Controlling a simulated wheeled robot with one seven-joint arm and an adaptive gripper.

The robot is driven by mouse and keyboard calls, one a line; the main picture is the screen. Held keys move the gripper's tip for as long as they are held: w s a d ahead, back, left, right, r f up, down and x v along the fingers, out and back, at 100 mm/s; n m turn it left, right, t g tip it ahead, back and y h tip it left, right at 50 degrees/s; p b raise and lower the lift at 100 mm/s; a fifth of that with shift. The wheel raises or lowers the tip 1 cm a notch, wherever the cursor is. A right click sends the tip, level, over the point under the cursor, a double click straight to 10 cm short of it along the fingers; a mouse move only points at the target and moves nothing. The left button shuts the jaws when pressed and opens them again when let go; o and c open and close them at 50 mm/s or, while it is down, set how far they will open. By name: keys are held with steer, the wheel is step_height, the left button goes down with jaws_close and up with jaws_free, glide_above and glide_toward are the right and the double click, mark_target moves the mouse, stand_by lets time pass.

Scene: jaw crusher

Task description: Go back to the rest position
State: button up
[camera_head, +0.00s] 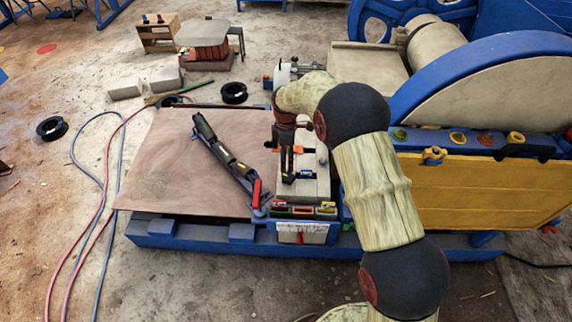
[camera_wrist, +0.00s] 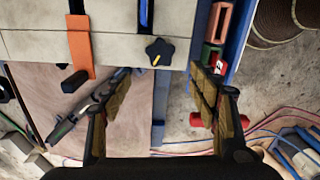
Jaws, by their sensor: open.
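My gripper (camera_head: 288,178) points down over the pale fixture block (camera_head: 312,187) at the right end of the wooden board (camera_head: 165,165). In the wrist view my gripper (camera_wrist: 165,95) has its two fingers wide apart, with nothing between them. An orange strap-like part (camera_wrist: 80,52) lies across the pale block at left. My arm reaches in from the lower right and hides part of the machine behind it.
The blue crusher wheel (camera_head: 480,75) and yellow panel (camera_head: 480,190) stand at right. Black spools (camera_head: 233,92) and red and blue hoses (camera_head: 75,200) lie on the floor, which has open room at left.

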steer(key=shift+r, duration=0.3)
stand_by(0.4)
steer(key=s+d+m+g, duration=0.1)
steer(key=s+d+m, duration=0.2)
steer(key=s+m, duration=0.45)
steer(key=s+d+r+m+t, duration=0.2)
steer(key=s+d+r, duration=0.3)
steer(key=s+r, duration=0.5)
steer(key=s+d+r+m+t, duration=0.2)
steer(key=s+d+r+m, duration=0.3)
steer(key=s+r, duration=0.5)
steer(key=s+d+r+m+t, duration=0.2)
steer(key=s+d+r+m, duration=0.2)
steer(key=s+d+r, duration=0.3)
steer(key=shift+s+r+t, duration=0.3)
steer(key=shift+s+r, duration=1.25)
steer(key=shift+s, duration=0.15)
